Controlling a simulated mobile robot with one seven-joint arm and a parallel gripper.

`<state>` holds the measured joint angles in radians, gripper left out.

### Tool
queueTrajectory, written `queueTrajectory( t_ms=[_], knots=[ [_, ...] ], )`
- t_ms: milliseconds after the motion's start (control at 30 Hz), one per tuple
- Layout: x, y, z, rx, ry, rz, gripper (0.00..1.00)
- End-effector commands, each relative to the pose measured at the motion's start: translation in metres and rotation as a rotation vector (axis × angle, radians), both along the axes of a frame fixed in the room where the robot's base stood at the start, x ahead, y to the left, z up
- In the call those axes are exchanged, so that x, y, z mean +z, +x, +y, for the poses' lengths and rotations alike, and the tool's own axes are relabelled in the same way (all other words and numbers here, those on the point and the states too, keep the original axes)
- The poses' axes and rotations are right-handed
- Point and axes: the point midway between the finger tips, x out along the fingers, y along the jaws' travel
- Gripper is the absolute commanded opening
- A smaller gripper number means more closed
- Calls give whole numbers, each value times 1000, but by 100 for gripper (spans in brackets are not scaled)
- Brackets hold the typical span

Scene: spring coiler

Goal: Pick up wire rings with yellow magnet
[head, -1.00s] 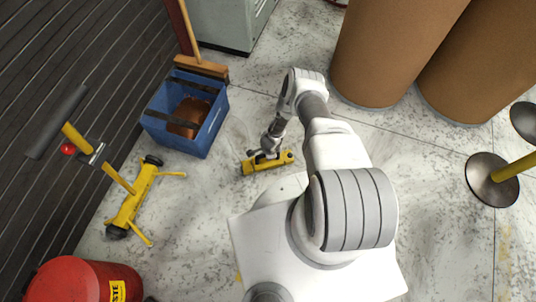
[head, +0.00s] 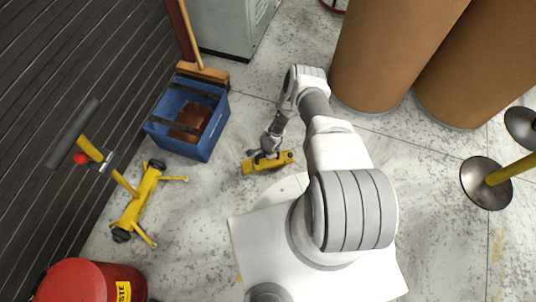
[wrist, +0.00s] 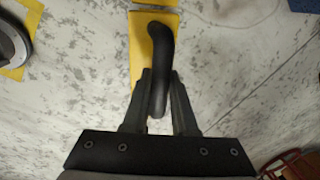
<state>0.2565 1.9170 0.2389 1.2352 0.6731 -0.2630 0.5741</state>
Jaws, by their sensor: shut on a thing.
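The yellow magnet (head: 282,160) is a short yellow bar, low over the grey floor in the head view; I cannot tell whether it touches the floor. In the wrist view the magnet (wrist: 140,57) runs up the top middle, with a curved black handle (wrist: 158,45) on it. My gripper (head: 262,153) is at the magnet, and in the wrist view its two dark fingers (wrist: 158,95) are shut on the handle. I can make out no wire rings in either view.
A blue bin (head: 205,145) with brown contents stands left of the magnet, a broom (head: 203,73) behind it. A yellow wheeled jack (head: 135,207) and a red drum (head: 75,284) are further left. Large brown cylinders (head: 390,55) stand at back right. Floor between is clear.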

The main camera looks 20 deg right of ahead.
Motion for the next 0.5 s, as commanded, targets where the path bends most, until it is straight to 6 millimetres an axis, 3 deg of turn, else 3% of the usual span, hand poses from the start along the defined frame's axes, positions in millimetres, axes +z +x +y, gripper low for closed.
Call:
queueTrajectory(
  t_ms=[500],
  knots=[
    [36,2,0,1,0,-3,0]
  ],
)
